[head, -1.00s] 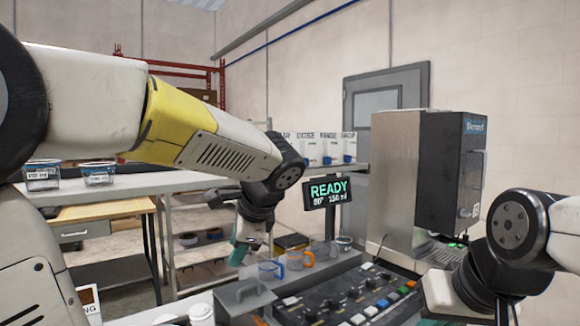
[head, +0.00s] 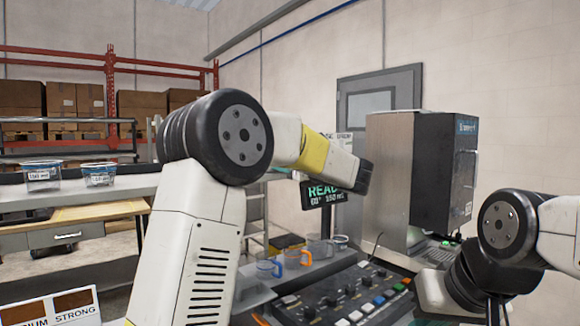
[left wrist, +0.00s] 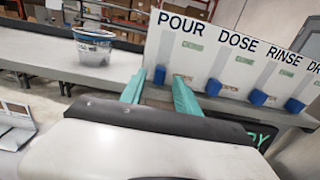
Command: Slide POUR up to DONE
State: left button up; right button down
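The white panel (left wrist: 222,50) lettered POUR, DOSE, RINSE fills the right of the left wrist view. The blue POUR slider knob (left wrist: 160,75) sits at the panel's lower edge, below a small green label (left wrist: 193,46) too small to read. My left gripper (left wrist: 158,90) is open, its two teal fingers apart, with the POUR knob appearing between their tips. I cannot tell whether either finger touches it. In the head view my left arm covers the gripper and most of the panel (head: 345,136). My right wrist shows at the lower right; its fingers are out of frame.
The DOSE knob (left wrist: 213,87) is close right of the fingers, then the RINSE knob (left wrist: 258,97). A tub (left wrist: 93,46) stands on the shelf at left. A READY display (head: 325,195), handled cups (head: 298,258) and a button console (head: 345,293) are below.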

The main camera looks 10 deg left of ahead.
pick_arm(q)
jog(key=shift+x, duration=1.1)
jog(key=shift+c, duration=0.5)
grip_shut()
jog(key=shift+d, duration=0.1)
